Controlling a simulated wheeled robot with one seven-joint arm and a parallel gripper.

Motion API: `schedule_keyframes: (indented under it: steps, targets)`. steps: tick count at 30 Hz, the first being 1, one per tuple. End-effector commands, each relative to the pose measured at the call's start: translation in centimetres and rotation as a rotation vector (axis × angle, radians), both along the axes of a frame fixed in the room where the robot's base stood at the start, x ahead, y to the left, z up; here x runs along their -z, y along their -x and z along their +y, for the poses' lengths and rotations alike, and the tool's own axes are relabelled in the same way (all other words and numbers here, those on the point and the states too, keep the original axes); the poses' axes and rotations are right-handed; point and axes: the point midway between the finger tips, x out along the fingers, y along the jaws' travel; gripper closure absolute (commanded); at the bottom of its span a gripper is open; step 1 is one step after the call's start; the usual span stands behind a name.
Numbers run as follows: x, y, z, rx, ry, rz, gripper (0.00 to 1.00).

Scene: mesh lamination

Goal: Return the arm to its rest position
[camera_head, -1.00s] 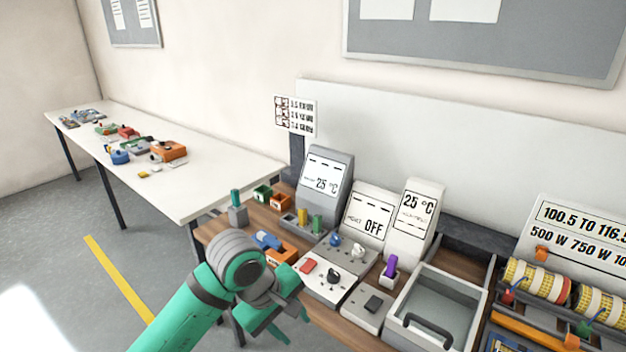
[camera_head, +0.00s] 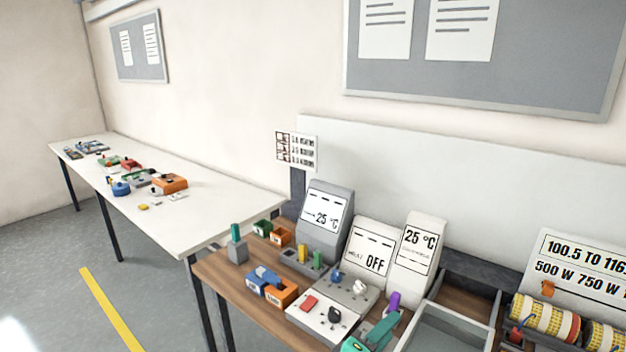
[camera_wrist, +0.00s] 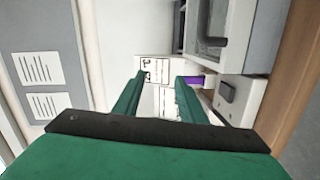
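My gripper shows in the wrist view (camera_wrist: 155,100) with its two green fingers apart and nothing between them. In the head view only a green part of my gripper (camera_head: 372,334) shows at the bottom edge, in front of the bench by the purple-topped piece (camera_head: 393,302). The rest of my arm is out of the head view.
The wooden bench (camera_head: 226,275) holds display units reading 25 °C (camera_head: 324,214) and OFF (camera_head: 369,248), a control box with a red button (camera_head: 308,303), and a grey open tray (camera_head: 455,325). A white table (camera_head: 215,222) stands at left.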

Motion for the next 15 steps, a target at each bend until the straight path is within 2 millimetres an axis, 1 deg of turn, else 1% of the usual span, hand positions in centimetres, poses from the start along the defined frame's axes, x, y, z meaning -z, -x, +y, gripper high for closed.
schedule_keyframes:
  steps: [1,2,8,11,15]
  targets:
    - [0.8,0.4,-0.2,-0.029,0.021,-0.014,0.62]
    - [1.1,0.5,-0.2,-0.048,0.03,-0.025,0.62]
    - [4.0,1.9,0.7,-0.193,0.038,-0.089,0.62]
    - [5.9,3.2,1.4,-0.267,0.018,-0.11,0.62]
    - [9.0,5.5,2.5,-0.366,-0.039,-0.127,0.62]
